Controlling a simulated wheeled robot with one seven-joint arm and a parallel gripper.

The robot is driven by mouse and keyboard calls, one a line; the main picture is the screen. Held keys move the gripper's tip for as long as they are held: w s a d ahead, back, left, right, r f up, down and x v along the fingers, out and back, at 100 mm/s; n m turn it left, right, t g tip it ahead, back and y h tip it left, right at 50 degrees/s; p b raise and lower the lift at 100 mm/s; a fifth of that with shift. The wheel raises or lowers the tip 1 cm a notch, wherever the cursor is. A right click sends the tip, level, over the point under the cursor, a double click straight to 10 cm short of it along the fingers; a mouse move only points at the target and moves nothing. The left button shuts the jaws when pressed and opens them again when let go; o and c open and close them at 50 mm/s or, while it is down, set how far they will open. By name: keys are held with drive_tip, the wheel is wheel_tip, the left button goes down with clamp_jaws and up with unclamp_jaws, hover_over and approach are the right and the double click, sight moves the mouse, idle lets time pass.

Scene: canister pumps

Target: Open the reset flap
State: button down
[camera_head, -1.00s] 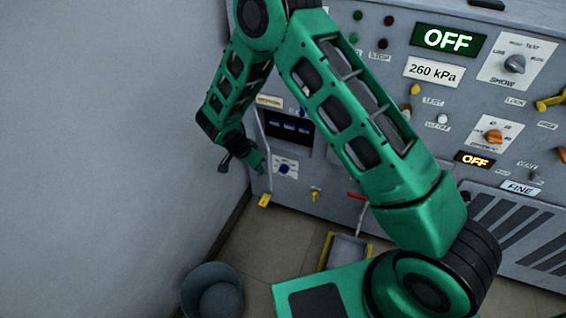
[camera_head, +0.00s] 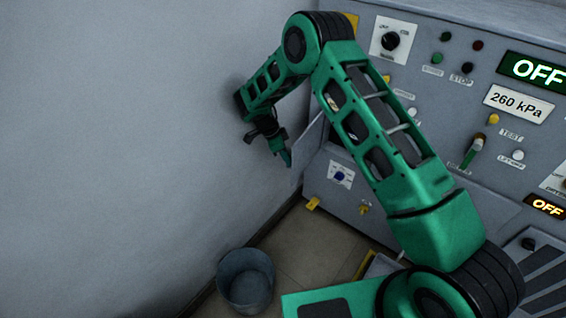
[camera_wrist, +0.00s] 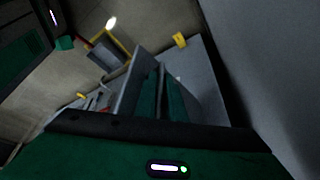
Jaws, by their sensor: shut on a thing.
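The reset flap (camera_head: 309,143) is a grey plate at the left end of the pump cabinet. It stands out at an angle from the cabinet front. My gripper (camera_head: 287,157) is at its outer edge, beside the left wall. In the wrist view, my two green fingers (camera_wrist: 162,92) are shut on a thin grey edge, which looks like the flap's. Grey plate surfaces show on both sides of the fingers.
The grey wall (camera_head: 110,130) is close on the left of my gripper. The cabinet front (camera_head: 400,150) carries knobs, buttons and OFF displays. A blue knob (camera_head: 339,176) sits below the flap. A bucket (camera_head: 246,279) stands on the floor, with bare floor (camera_head: 305,245) to its right.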

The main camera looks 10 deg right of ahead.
drive_tip(key=shift+w, duration=0.1)
idle(0.3)
drive_tip(key=c, duration=2.1)
unclamp_jaws()
drive_tip(key=shift+r, duration=0.1)
